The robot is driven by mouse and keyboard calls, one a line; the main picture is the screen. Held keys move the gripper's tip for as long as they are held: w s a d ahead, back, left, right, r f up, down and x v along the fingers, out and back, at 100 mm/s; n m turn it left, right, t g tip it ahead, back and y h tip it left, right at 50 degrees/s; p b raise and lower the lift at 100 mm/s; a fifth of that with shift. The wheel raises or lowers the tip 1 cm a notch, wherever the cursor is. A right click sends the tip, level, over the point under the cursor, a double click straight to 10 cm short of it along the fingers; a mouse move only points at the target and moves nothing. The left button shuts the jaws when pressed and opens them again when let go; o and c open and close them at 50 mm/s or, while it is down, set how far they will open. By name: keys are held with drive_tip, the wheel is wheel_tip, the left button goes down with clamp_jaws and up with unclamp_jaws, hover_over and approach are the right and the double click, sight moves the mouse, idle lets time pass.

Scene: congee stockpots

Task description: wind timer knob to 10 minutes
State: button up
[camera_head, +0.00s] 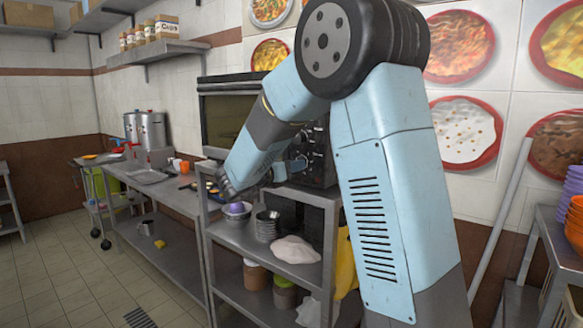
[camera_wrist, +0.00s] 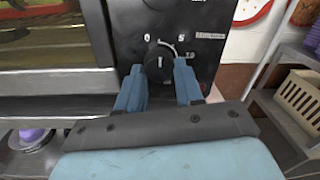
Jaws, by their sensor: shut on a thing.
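The timer knob (camera_wrist: 159,62) is a round dark knob on the black control panel (camera_wrist: 124,20) of the oven, in the wrist view. A pale line on its face stands close to vertical. Small white marks and figures sit around it, with a 0 at upper left and what looks like a 5 at upper right; the rest are too small to read. My gripper (camera_wrist: 160,75) has one blue finger on each side of the knob and is shut on it. In the head view my gripper (camera_head: 297,166) is at the dark panel (camera_head: 318,155); the knob is not clear there.
The oven's glass door (camera_head: 224,118) is left of the panel. A beige basket (camera_wrist: 300,97) stands at right in the wrist view.

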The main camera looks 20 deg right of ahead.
drive_tip(key=shift+m, duration=0.3)
drive_tip(key=shift+d+m+y, duration=0.1)
drive_tip(key=shift+m+y, duration=0.3)
drive_tip(key=shift+m, duration=7.1)
drive_tip(key=shift+f, duration=0.1)
drive_tip(key=o, duration=1)
drive_tip(key=shift+o, duration=0.2)
drive_tip(key=shift+r, duration=0.2)
